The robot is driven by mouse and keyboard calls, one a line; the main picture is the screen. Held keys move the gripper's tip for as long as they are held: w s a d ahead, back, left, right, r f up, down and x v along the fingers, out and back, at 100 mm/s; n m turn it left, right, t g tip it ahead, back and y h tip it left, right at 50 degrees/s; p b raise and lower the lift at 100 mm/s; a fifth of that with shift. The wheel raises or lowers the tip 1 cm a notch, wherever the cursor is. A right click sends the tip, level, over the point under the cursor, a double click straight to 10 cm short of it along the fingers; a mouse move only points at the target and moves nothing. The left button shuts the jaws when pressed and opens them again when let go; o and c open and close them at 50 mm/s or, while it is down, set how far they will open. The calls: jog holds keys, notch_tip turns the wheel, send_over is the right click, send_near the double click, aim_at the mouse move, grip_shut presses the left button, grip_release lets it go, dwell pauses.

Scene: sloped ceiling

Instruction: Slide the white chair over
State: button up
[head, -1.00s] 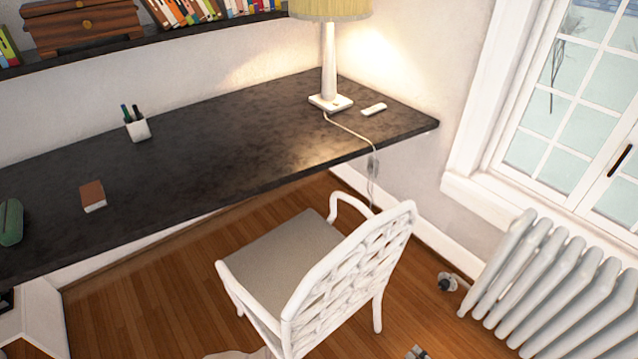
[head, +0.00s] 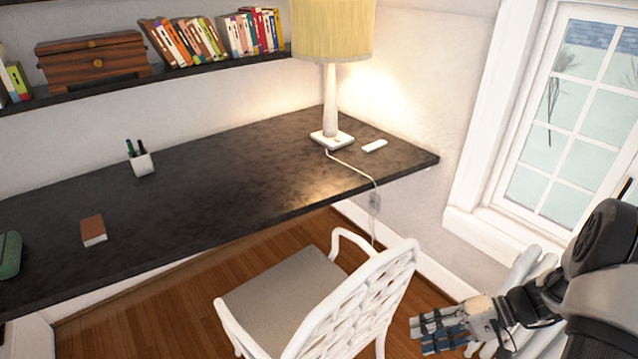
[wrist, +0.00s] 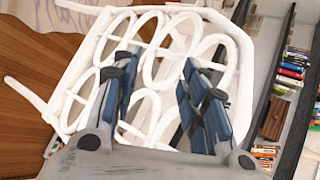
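The white chair (head: 362,308) has a woven lattice back and a grey seat (head: 285,297). It stands at the front of the dark desk, its back turned toward the room. My gripper (head: 428,330) is to the right of the chair back in the head view, apart from it as far as I can see. In the wrist view my gripper (wrist: 158,92) has its blue-padded fingers spread, with the chair's lattice back (wrist: 150,50) beyond and between them. Nothing is held. The chair's lower legs are cut off in the head view.
The dark desk (head: 200,190) carries a lamp (head: 331,110), a pen cup (head: 141,163) and a brown box (head: 93,230). A white radiator (head: 515,275) stands under the window at right, partly behind my arm. Wooden floor (head: 190,300) is bare under the desk.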

jog(key=s+a+r+n+g+h, duration=0.1)
jog(key=s+a+r+h, duration=0.2)
jog(key=r, duration=0.4)
jog(key=s+a+r+n+g+h, duration=0.1)
jog(key=s+a+r+h, duration=0.2)
jog(key=r, duration=0.4)
jog(key=s+a+r+t+h, duration=0.4)
jog(key=s+r+t+h, duration=0.1)
jog(key=s+r, duration=0.4)
jog(key=shift+s+n+t, duration=0.4)
jog(key=shift+s+t, duration=0.1)
jog(key=shift+s, duration=0.4)
